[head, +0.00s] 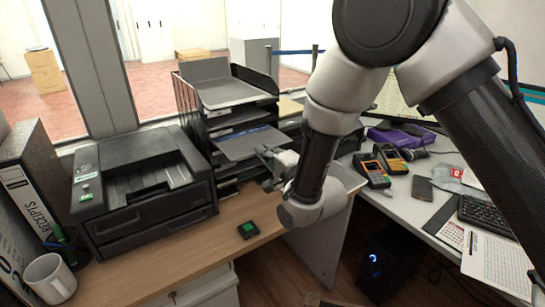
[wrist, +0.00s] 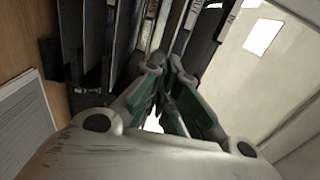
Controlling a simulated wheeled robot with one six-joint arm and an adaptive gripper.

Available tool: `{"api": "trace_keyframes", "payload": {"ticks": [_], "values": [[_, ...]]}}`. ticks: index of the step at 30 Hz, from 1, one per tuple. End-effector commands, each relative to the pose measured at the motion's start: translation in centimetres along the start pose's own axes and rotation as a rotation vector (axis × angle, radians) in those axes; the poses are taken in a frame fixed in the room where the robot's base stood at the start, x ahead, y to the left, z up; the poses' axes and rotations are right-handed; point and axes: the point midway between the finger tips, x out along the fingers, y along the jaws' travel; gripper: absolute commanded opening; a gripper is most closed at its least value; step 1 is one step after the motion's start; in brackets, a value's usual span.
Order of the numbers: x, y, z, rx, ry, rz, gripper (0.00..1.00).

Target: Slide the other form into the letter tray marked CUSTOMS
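The black letter tray stack (head: 268,88) stands at the back of the wooden counter; its labels are too small to read. One middle tray (head: 252,144) sticks out toward me. My gripper (head: 268,158) is at the front right of this tray; I cannot tell whether it touches it. In the wrist view my gripper (wrist: 172,68) has its fingertips drawn together, with green pads and no sheet clearly visible between them. The trays appear on edge beyond the fingertips. A white printed sheet (wrist: 24,122) shows at the left of the wrist view; I cannot tell whether it is the other form.
A black printer (head: 140,190) stands left of the trays. A binder (head: 30,170) and mug (head: 50,278) are far left. Card terminals (head: 371,170) and a keyboard (head: 485,214) are on the right desk.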

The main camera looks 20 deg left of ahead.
Motion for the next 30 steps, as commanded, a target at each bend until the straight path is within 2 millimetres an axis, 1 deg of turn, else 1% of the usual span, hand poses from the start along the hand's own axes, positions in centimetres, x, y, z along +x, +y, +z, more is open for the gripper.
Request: {"api": "trace_keyframes", "payload": {"ticks": [9, 15, 21, 30], "values": [[3.5, 0.1, 0.0, 0.0, -0.001, 0.0, 0.0], [5.3, 0.1, 0.0, 0.0, 0.0, -0.001, 0.0], [6.3, 0.2, 0.0, 0.0, 0.0, 0.0, 0.0], [6.4, 0.2, 0.0, 0.0, 0.0, 0.001, 0.0]]}}
